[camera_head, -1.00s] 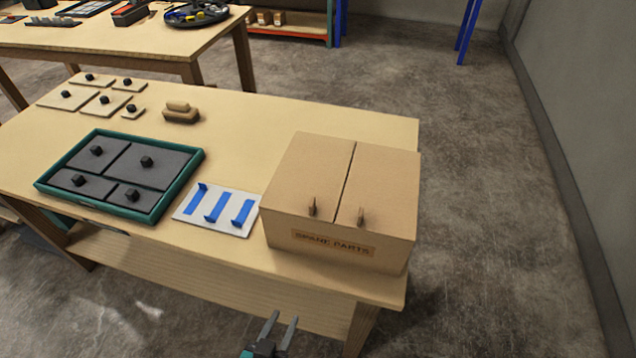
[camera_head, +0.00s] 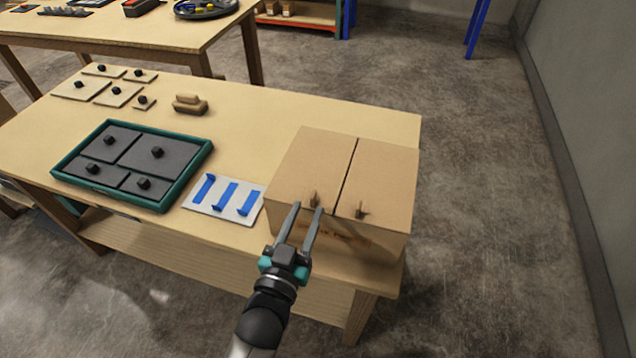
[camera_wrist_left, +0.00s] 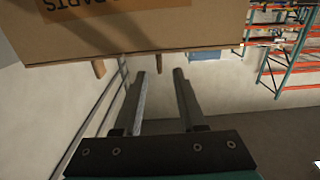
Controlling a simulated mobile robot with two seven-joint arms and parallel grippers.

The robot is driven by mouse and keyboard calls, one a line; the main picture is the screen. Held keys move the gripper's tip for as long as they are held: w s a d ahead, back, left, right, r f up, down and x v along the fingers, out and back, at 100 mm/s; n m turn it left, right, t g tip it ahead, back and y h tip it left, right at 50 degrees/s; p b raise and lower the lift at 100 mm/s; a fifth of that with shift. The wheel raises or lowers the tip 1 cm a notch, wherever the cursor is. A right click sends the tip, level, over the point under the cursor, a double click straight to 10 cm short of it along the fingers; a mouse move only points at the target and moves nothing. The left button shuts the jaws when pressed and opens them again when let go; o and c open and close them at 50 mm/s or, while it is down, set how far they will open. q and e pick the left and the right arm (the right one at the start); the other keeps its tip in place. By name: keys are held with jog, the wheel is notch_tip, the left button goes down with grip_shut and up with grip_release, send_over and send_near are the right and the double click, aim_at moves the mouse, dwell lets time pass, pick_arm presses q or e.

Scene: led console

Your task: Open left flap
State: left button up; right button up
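The cardboard box (camera_head: 318,165) stands at the front right of the table, with two flaps shut flat on top and a seam between them. The left flap has a small upright tab (camera_head: 314,197); the right flap (camera_head: 382,178) has a similar tab (camera_head: 361,210). My left gripper (camera_head: 309,207) is open and empty, its fingertips near the left tab in the head view. Whether they touch it cannot be told. In the left wrist view the open fingers (camera_wrist_left: 160,73) show near the box's front face (camera_wrist_left: 150,45). My right gripper is not in view.
A teal tray (camera_head: 183,189) with grey knobbed plates lies left of the box. A white plate with blue strips (camera_head: 224,201) lies between them. Wooden pieces (camera_head: 190,104) and knobbed plates (camera_head: 117,95) lie farther back. The table's right rear is clear.

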aim_at(315, 191)
pick_arm(q)
jog(key=x, duration=0.8)
jog(key=shift+w+b, duration=0.15)
jog(key=shift+b, duration=0.25)
grip_shut()
jog(key=shift+f, duration=0.1)
dwell(0.9)
